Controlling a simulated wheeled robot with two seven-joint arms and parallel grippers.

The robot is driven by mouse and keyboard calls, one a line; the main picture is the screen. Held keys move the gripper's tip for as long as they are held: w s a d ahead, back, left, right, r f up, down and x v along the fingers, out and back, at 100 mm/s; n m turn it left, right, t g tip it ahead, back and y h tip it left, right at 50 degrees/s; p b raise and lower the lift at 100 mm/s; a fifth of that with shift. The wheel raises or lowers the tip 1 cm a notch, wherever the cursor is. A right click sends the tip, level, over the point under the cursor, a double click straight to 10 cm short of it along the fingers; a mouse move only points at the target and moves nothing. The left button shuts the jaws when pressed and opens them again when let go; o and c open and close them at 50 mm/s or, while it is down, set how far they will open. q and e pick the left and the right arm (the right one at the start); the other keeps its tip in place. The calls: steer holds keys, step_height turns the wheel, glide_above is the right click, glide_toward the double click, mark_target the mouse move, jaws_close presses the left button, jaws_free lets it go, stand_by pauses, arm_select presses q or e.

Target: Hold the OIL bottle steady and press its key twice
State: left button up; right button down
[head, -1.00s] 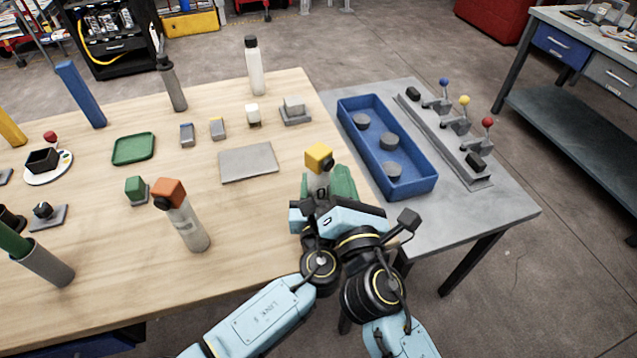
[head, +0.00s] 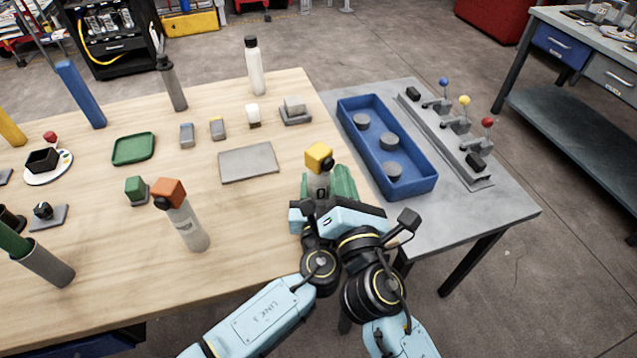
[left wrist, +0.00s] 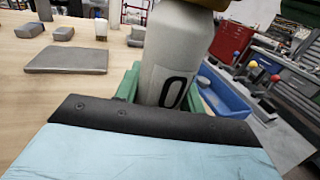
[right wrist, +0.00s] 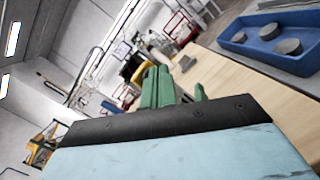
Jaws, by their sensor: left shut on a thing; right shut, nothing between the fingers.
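The OIL bottle (head: 320,188) is pale grey with a yellow head (head: 319,156) and stands near the table's right edge. In the left wrist view the bottle (left wrist: 178,55) shows a dark "O" on its label; the rest of the label is hidden. My left gripper (left wrist: 163,92) is shut on the bottle's body, its green fingers on both sides. My right gripper (head: 343,181) is close beside the bottle, at its right. In the right wrist view its green fingers (right wrist: 159,86) are together and empty.
An orange-headed bottle (head: 184,222) stands to the left. A grey plate (head: 249,163) lies behind it. A blue tray (head: 424,184) with grey discs and a lever panel (head: 450,140) are on the grey bench at right. The wood between the orange-headed bottle and my grippers is clear.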

stand_by(0.5)
steer(key=shift+w+a, duration=0.3)
steer(key=shift+s, duration=0.1)
steer(key=shift+s+d, duration=0.2)
steer(key=shift+d, duration=0.1)
stand_by(0.4)
steer(key=s+d, duration=0.4)
steer(key=shift+d, duration=0.2)
steer(key=shift+s, duration=0.15)
stand_by(2.5)
steer(key=w+a, duration=0.4)
steer(key=shift+w+a, duration=0.15)
steer(key=shift+a, duration=0.05)
stand_by(0.6)
